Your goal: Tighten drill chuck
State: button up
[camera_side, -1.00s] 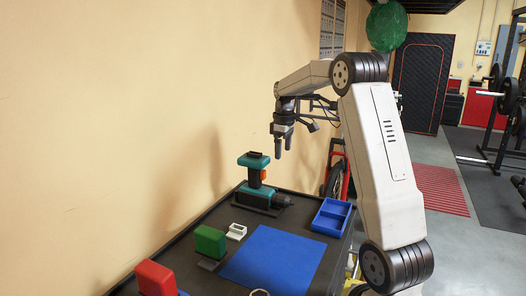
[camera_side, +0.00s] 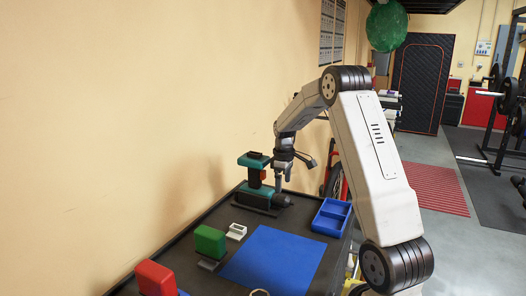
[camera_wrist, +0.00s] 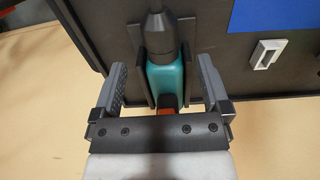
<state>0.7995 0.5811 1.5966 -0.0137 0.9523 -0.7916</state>
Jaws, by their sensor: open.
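The teal drill (camera_side: 254,189) sits in a dark cradle (camera_side: 249,209) on the black table, handle up, with an orange trigger (camera_side: 264,174). Its black chuck (camera_side: 282,201) points right in the side view. My gripper (camera_side: 283,186) is open and low over the front of the drill, close to the chuck. In the wrist view, my gripper's (camera_wrist: 163,80) two fingers stand apart on either side of the drill body (camera_wrist: 161,68), with the chuck (camera_wrist: 158,32) beyond them at the top. Nothing is held.
A blue two-part tray (camera_side: 331,217) lies right of the drill. A white holder (camera_side: 236,231), green block (camera_side: 210,241) and red block (camera_side: 155,278) line the wall side. The wall runs close behind the table.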

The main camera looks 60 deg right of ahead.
aim_at(283, 199)
jog(key=shift+f, duration=3.65)
jog(key=shift+d, duration=0.1)
jog(key=c, duration=1.3)
